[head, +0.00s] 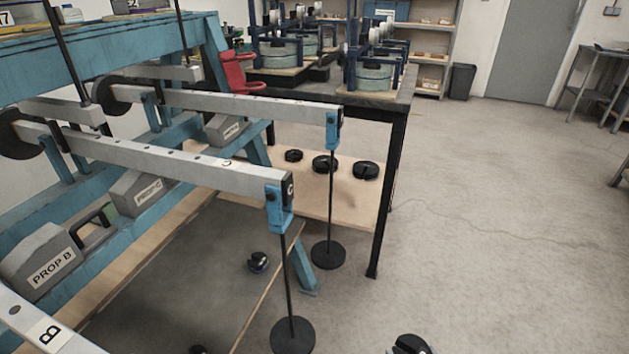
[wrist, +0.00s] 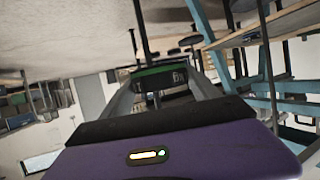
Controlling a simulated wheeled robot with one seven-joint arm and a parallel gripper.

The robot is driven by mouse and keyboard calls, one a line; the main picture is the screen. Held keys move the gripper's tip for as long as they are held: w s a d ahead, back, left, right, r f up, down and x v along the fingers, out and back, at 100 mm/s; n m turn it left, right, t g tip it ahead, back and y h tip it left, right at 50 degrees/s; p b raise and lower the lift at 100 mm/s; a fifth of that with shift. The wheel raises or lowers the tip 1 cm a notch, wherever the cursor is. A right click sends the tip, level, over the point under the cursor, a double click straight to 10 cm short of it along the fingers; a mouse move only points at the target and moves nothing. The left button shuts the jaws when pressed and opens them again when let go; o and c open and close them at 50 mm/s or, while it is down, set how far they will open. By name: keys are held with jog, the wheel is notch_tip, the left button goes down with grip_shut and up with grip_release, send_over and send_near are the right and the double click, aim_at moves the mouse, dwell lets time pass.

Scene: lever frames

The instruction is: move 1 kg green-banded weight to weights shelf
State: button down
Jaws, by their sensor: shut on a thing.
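My gripper (wrist: 163,88) shows in the wrist view, its two grey fingers shut on the green-banded weight (wrist: 158,72). The weight is dark with a green band and a pale marking too small to read.
Grey lever beams (head: 180,160) on a blue frame jut across the left, with hangers (head: 293,335) dangling from their ends. A dark weight (head: 258,262) lies on the lower board.

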jog(key=r+p, duration=0.2)
jog(key=p, duration=0.1)
jog(key=r+p, duration=0.3)
jog(key=p, duration=0.1)
jog(key=s+r+p, duration=0.1)
jog(key=r+p, duration=0.2)
jog(key=shift+d+r+p, duration=0.1)
jog(key=shift+p, duration=0.25)
jog(key=r+p, duration=0.1)
jog(key=p, duration=0.1)
jog(key=r+p, duration=0.1)
jog(key=p, duration=0.1)
jog(key=shift+s+r, duration=0.2)
jog(key=shift+s, duration=0.1)
jog(key=shift+s+d, duration=0.1)
